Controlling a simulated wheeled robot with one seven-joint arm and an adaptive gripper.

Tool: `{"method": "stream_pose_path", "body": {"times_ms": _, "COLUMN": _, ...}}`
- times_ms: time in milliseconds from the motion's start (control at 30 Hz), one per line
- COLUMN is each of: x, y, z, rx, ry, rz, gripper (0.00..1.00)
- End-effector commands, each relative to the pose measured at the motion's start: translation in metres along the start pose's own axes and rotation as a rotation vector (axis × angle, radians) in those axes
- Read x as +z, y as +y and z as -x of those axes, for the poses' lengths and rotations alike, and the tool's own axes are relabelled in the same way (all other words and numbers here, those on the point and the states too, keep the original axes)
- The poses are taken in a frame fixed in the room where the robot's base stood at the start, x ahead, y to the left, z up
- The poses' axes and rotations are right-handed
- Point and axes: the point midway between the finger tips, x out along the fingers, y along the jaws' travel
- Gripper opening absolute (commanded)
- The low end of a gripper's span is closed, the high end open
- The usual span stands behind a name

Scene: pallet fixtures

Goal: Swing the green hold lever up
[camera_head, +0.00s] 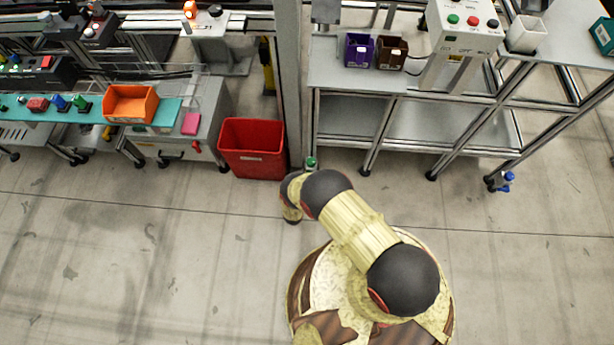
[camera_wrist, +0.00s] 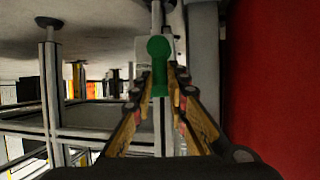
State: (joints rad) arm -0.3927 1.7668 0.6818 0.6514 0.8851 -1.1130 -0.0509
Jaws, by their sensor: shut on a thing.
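The green hold lever (camera_wrist: 159,68) is in the middle of the wrist view, with a round knob at its top and its arm hanging down from it. It sits in front of a pale plate (camera_wrist: 145,50) beside a grey post. My gripper (camera_wrist: 165,85) has its two fingers on either side of the lever's lower part and is shut on it. In the head view a small green end of the lever (camera_head: 311,162) shows just past my arm, low by the post. My gripper is hidden there behind my own arm.
A red bin (camera_head: 252,148) stands close on the left of the post (camera_head: 290,80); its wall (camera_wrist: 275,80) fills the right side of the wrist view. A metal shelf table (camera_head: 350,78) stands to the right. The floor (camera_head: 130,240) at left front is clear.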

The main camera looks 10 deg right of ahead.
Motion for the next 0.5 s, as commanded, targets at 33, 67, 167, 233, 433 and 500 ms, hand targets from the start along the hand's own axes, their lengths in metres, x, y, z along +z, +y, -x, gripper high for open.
{"method": "stream_pose_path", "body": {"times_ms": 33, "x": 0.0012, "y": -0.0003, "z": 0.0001, "rx": -0.002, "ry": -0.002, "rz": 0.001, "gripper": 0.0}}
{"method": "stream_pose_path", "body": {"times_ms": 67, "x": 0.0012, "y": -0.0003, "z": 0.0001, "rx": -0.002, "ry": -0.002, "rz": 0.001, "gripper": 0.0}}
{"method": "stream_pose_path", "body": {"times_ms": 167, "x": 0.0009, "y": -0.0004, "z": 0.0, "rx": -0.002, "ry": -0.002, "rz": 0.001, "gripper": 0.21}}
{"method": "stream_pose_path", "body": {"times_ms": 233, "x": 0.0007, "y": -0.0004, "z": 0.0, "rx": -0.002, "ry": -0.001, "rz": 0.0, "gripper": 0.25}}
{"method": "stream_pose_path", "body": {"times_ms": 433, "x": 0.0003, "y": -0.0003, "z": -0.0001, "rx": -0.001, "ry": -0.001, "rz": 0.0, "gripper": 0.34}}
{"method": "stream_pose_path", "body": {"times_ms": 500, "x": 0.0002, "y": -0.0002, "z": -0.0001, "rx": -0.001, "ry": -0.001, "rz": 0.0, "gripper": 0.34}}
